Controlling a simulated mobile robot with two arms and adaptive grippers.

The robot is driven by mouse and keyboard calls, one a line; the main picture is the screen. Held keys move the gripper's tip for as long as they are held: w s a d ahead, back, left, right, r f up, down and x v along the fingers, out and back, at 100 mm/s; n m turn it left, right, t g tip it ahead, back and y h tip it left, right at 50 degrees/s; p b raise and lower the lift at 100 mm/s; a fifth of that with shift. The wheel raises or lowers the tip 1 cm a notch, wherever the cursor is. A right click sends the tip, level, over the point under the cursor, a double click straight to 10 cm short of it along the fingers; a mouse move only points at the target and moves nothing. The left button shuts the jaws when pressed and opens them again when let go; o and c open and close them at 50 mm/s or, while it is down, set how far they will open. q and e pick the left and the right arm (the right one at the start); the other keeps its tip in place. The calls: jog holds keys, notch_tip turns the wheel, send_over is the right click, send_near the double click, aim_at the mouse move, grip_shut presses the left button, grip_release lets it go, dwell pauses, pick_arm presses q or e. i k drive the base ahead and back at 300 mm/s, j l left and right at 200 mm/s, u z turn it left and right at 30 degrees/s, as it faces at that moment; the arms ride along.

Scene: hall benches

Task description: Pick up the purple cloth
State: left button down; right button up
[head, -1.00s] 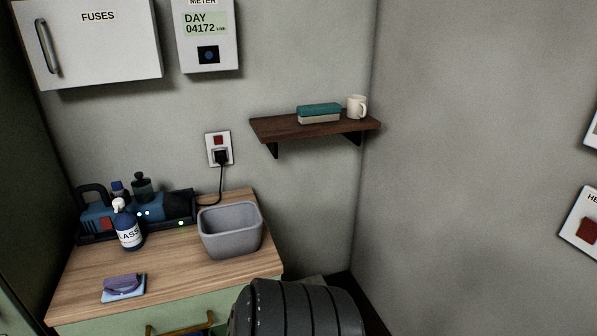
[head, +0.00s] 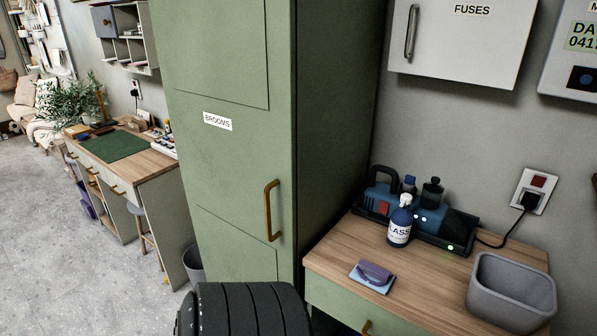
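The purple cloth (head: 375,271) lies folded on top of a light blue cloth (head: 371,283) on the wooden counter (head: 335,250), near its front left part. Both are in plain view, with nothing covering the purple one. Neither of my grippers shows in the head view.
A grey bin (head: 510,291) stands at the counter's right. A tall green broom cupboard (head: 228,140) rises left of the counter. Open floor (head: 85,250) lies far left.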

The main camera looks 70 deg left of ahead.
aim_at(367, 274)
jog(key=j+u, duration=0.1)
jog(key=u, duration=2.15)
jog(key=l, duration=0.05)
